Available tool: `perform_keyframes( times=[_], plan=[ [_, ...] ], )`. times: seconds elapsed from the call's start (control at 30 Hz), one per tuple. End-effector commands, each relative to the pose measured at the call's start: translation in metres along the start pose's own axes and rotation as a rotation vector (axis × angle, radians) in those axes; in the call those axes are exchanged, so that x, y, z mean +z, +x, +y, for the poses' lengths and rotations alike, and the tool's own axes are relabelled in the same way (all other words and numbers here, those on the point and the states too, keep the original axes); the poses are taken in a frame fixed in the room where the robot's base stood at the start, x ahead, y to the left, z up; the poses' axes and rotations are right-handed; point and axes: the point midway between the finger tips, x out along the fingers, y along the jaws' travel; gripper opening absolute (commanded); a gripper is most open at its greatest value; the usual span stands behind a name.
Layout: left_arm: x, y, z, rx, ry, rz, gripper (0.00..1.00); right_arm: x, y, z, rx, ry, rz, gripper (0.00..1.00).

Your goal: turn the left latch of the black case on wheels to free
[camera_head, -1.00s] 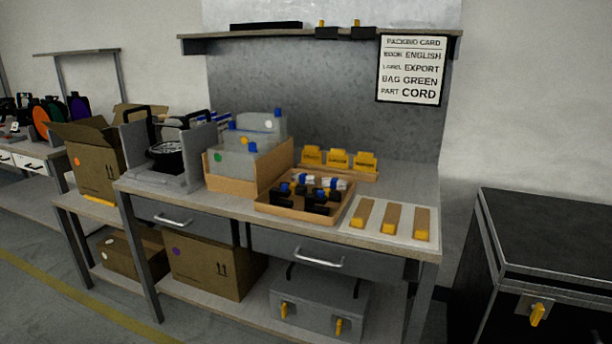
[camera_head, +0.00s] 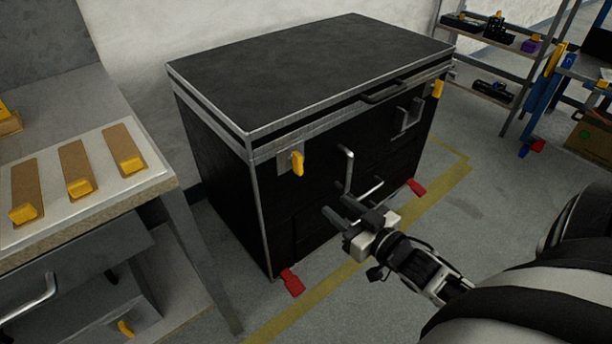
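The black case on wheels (camera_head: 310,75) stands in the middle, its lid down and its front facing right. Its left latch (camera_head: 297,163) is a yellow tab on a grey plate near the front left corner, just under the lid, standing roughly upright. A second yellow latch (camera_head: 437,88) is at the right end of the front. My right gripper (camera_head: 335,207) is in front of the case, lower and to the right of the left latch and apart from it. Its two fingers are spread with nothing between them. My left gripper is out of view.
Grey handles (camera_head: 346,170) stick out from the case front near my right gripper. Red pedals (camera_head: 292,282) show at the case's foot. A workbench (camera_head: 160,185) stands close on the left, a shelf rack (camera_head: 490,50) at the back right. Floor before the case is clear.

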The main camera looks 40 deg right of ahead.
Motion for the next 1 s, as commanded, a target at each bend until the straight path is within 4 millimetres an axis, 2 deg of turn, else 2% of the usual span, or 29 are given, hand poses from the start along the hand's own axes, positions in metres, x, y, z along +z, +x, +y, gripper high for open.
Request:
perform_keyframes(
  times=[0.03, 0.07, 0.17, 0.37, 0.7, 0.9, 1.0],
  plan=[
    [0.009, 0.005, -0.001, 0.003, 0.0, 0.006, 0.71, 0.005, 0.003, 0.014, -0.001, -0.007, 0.039, 0.36],
    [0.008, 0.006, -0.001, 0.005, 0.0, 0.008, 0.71, 0.003, 0.005, 0.019, -0.002, -0.007, 0.057, 0.36],
    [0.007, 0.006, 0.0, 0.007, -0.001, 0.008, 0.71, -0.005, 0.011, 0.027, -0.007, -0.006, 0.087, 0.36],
    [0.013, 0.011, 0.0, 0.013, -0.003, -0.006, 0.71, -0.009, 0.044, 0.027, -0.006, -0.005, 0.089, 0.36],
    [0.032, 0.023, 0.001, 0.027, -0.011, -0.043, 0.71, -0.015, 0.118, 0.026, -0.005, -0.005, 0.086, 0.36],
    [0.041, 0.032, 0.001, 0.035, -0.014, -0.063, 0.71, -0.017, 0.148, 0.025, -0.005, -0.004, 0.084, 0.36],
    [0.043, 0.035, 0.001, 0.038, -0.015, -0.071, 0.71, -0.018, 0.157, 0.025, -0.006, -0.004, 0.083, 0.36]
  ],
)
